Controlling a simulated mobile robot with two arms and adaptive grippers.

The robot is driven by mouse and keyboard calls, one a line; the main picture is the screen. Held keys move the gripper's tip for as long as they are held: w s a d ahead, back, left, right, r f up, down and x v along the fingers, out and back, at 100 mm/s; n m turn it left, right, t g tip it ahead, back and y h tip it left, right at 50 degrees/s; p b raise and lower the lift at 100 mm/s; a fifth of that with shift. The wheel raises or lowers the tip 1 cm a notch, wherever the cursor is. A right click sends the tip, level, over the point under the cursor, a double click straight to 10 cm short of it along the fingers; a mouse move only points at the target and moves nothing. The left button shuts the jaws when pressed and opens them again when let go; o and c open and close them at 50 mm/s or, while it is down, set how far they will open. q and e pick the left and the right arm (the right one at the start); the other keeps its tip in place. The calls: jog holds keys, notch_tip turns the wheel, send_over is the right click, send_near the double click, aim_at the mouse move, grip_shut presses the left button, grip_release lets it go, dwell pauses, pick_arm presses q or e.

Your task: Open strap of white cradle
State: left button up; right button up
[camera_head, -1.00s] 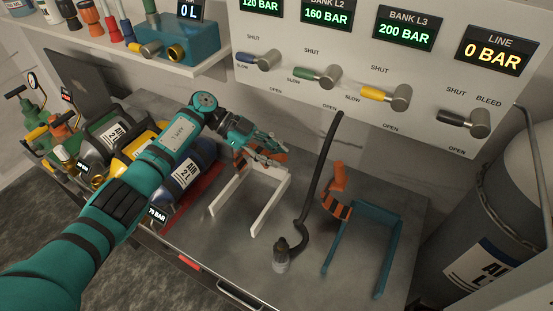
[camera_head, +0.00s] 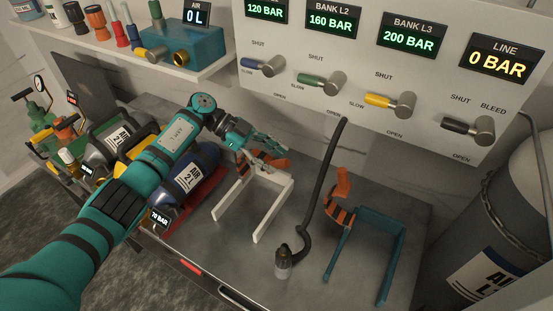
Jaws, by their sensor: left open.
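The white cradle (camera_head: 284,206) stands on the bench in the middle of the camera_head view, its open end toward me. Its orange and black strap (camera_head: 250,162) shows at the back of the cradle, partly behind my gripper. My left gripper (camera_head: 284,153) is open, right over the strap at the cradle's back end. Whether its fingers touch the strap cannot be told. My right gripper is not in view.
A teal cradle (camera_head: 384,221) with a raised orange strap (camera_head: 343,187) stands to the right. A black hose (camera_head: 325,172) with a fitting (camera_head: 283,262) lies between the cradles. Cylinders (camera_head: 188,169) lie left, under my arm. A valve panel (camera_head: 330,55) is behind.

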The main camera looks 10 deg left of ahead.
pick_arm(q)
jog(key=v, duration=1)
jog(key=shift+a, duration=0.25)
jog(key=shift+r, duration=0.1)
jog(key=shift+c, duration=0.2)
